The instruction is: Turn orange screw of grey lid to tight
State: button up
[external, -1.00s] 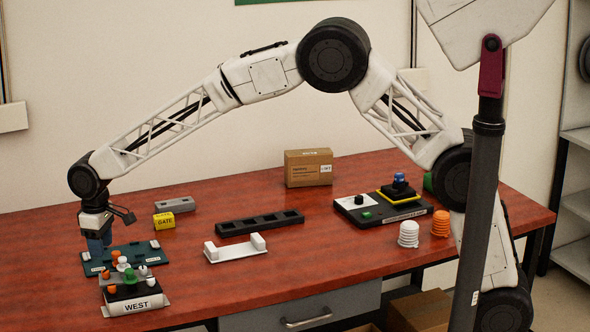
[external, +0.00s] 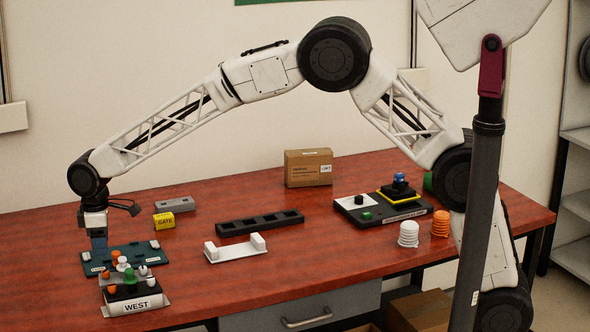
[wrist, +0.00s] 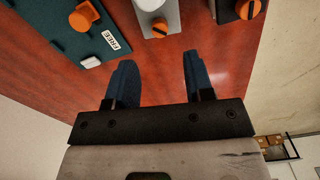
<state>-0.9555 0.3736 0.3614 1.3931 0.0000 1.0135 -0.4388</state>
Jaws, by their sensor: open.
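My gripper (wrist: 158,80) is open and empty, with its two blue fingers apart. In the external view, my gripper (external: 99,252) points down over the left part of the teal plate (external: 150,257). In the wrist view, a light grey piece, seemingly the grey lid (wrist: 171,10), carries an orange screw (wrist: 160,28) at its near end. This screw lies beyond the fingertips, roughly in line with the gap, and nothing touches it. In the external view, the grey lid is partly hidden among small knobs, and I cannot tell how tight its screw is.
The teal plate has another orange screw (wrist: 85,15) and a "FREE" label. A black piece with an orange screw (wrist: 250,8) is at right. The WEST block (external: 137,307) stands at the front. A yellow GATE block (external: 164,220) and black rack (external: 260,222) lie beyond.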

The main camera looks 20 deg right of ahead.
aim_at(101, 273)
jog(key=shift+n, duration=0.7)
jog(key=shift+f, duration=0.15)
jog(key=shift+f, duration=3.75)
grip_shut()
